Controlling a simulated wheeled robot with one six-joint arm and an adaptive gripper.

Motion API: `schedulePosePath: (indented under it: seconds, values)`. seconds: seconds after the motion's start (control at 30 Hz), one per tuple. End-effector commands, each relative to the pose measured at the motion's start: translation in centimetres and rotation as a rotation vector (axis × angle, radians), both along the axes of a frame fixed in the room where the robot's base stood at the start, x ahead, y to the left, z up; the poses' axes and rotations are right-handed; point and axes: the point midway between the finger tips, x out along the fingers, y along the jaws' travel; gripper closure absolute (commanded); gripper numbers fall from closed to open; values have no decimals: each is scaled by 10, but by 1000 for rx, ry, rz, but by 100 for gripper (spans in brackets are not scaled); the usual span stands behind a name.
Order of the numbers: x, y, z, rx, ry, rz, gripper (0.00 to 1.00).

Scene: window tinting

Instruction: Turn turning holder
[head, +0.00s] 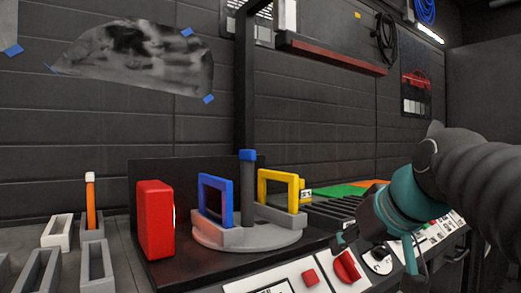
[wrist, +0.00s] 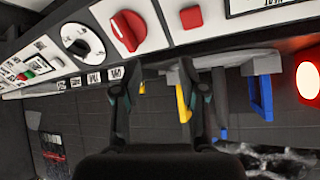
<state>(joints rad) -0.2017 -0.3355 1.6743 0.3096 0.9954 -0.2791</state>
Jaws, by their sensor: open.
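The turning holder is a round grey base (head: 240,236) with grey slots and a central post with a blue top (head: 248,156). It carries a blue frame (head: 230,203) at its left and a yellow frame (head: 291,192) at its right. In the wrist view, which looks inverted, the blue frame (wrist: 262,98) and part of the yellow frame (wrist: 183,104) show past the fingers. My gripper (head: 374,252) is right of the holder, near the control panel. In the wrist view my gripper (wrist: 162,75) is open and empty, its fingers pointing towards the red knob (wrist: 128,30).
The panel also has a red button (head: 310,276) and a round dial (wrist: 82,42). A red block (head: 154,219) stands left of the holder; its face glows in the wrist view (wrist: 308,80). Grey trays and an orange-handled tool (head: 90,204) are far left.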

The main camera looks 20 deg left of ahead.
Motion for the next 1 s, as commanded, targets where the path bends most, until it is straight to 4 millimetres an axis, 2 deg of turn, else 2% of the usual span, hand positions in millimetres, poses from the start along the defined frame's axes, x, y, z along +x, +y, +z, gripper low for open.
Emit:
schedulePosePath:
  seconds: [0.03, 0.2, 0.3, 0.4, 0.5, 0.63, 0.77, 1.0]
  values:
    - [13, 18, 31, 17, -37, 49, 58]
    - [38, 71, 115, 69, -159, 202, 58]
    - [45, 95, 152, 94, -220, 276, 58]
    - [48, 113, 178, 111, -267, 331, 58]
    - [49, 124, 193, 121, -297, 364, 58]
    - [51, 131, 199, 127, -312, 382, 58]
    - [58, 141, 193, 128, -310, 384, 58]
    - [84, 171, 177, 126, -309, 383, 58]
